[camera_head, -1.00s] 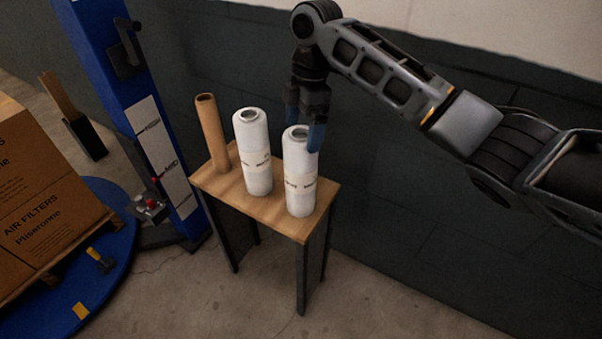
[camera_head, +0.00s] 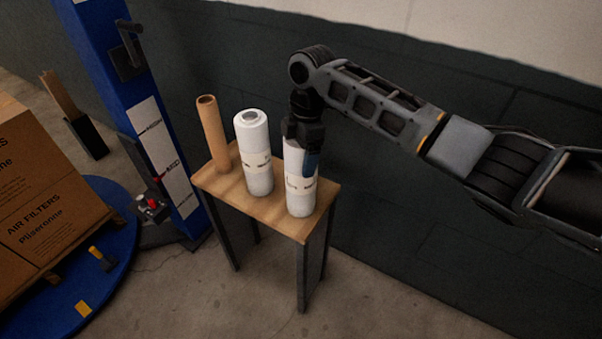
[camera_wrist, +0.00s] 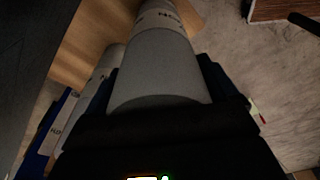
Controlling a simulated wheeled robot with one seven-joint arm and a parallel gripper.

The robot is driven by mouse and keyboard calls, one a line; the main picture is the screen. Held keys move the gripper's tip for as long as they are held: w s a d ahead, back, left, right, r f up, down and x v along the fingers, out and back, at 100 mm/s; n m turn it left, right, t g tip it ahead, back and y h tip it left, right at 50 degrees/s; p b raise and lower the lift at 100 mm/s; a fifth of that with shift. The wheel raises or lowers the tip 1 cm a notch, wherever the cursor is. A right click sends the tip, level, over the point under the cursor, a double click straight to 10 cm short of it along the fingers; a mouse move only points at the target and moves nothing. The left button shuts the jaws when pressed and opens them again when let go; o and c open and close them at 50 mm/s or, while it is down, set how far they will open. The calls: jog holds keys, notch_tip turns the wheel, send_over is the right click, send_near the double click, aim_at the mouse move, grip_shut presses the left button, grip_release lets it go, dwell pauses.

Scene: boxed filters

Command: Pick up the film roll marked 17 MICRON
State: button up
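Two white film rolls stand upright on a small wooden table (camera_head: 222,183). The right roll (camera_head: 300,191) is under my gripper (camera_head: 303,160), whose fingers reach down on either side of its upper part. The left roll (camera_head: 254,150) stands apart from it. In the wrist view the right roll (camera_wrist: 160,65) lies between my two fingers (camera_wrist: 160,88), and the other roll (camera_wrist: 90,95) is to its left. The printed bands on both rolls are too small or cut off to read. I cannot tell whether the fingers press on the roll.
A bare cardboard tube (camera_head: 213,135) stands at the table's left end. A blue column (camera_head: 110,80) and a blue round platform (camera_head: 115,220) with boxed air filters (camera_head: 45,190) are further left. A dark wall (camera_head: 420,200) runs behind the table.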

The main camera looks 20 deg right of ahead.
jog(key=c, duration=1.5)
jog(key=shift+r, duration=0.1)
jog(key=shift+c, duration=0.2)
jog(key=shift+r, duration=0.1)
